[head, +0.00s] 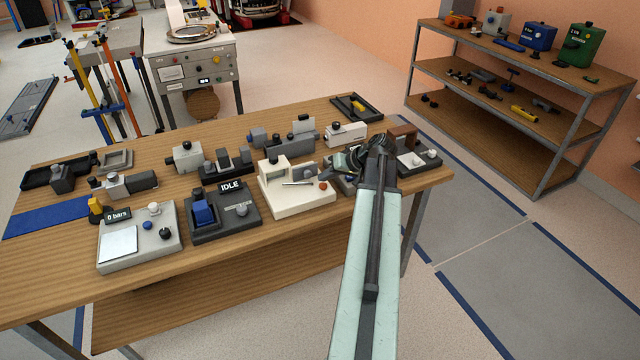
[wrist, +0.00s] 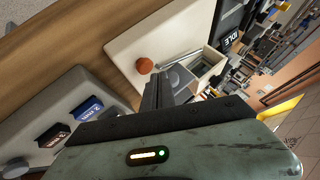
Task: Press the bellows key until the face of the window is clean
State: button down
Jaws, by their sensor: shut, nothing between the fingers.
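My gripper (wrist: 158,92) is shut and empty, its dark fingers pointing at a cream-white fixture in the wrist view. The fixture has a pale base (head: 292,205), an orange ball (head: 323,185), a thin rod (head: 298,184) and a box-like housing (head: 271,171). In the wrist view the orange ball (wrist: 145,65) is left of the fingers, and a grey rounded part (wrist: 179,79) is just beyond them. I cannot tell which part is the bellows key or the window, nor how clean any face is. Contact is unclear.
Left of the fixture stand a dark unit reading IDLE (head: 231,186) and a grey unit reading 0 bars (head: 117,215). Small devices line the bench's back.

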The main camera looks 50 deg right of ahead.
aim_at(326, 186)
jog(key=shift+r, duration=0.15)
notch_tip(326, 186, up, 5)
jog(key=p, duration=0.5)
dwell(0.8)
jog(key=w+a, duration=0.1)
jog(key=a, duration=0.2)
jog(key=w+a+f+n+g, duration=0.1)
jog(key=w+a, duration=0.1)
jog(key=a, duration=0.2)
jog(key=w+a+f+g+y, duration=0.1)
jog(key=a, duration=0.3)
jog(key=shift+w, duration=0.3)
jog(key=a+f+n+g+h+p, duration=0.1)
jog(key=a+n+g, duration=0.1)
jog(key=a, duration=1.6)
jog(key=s+a+f+n+g+h, duration=0.1)
jog(key=a+g, duration=0.4)
jog(key=a, duration=1.4)
jog(key=shift+s+f+n+h+p, duration=0.15)
jog(key=shift+f+n+h+p, duration=0.25)
jog(key=shift+f+n+h, duration=0.5)
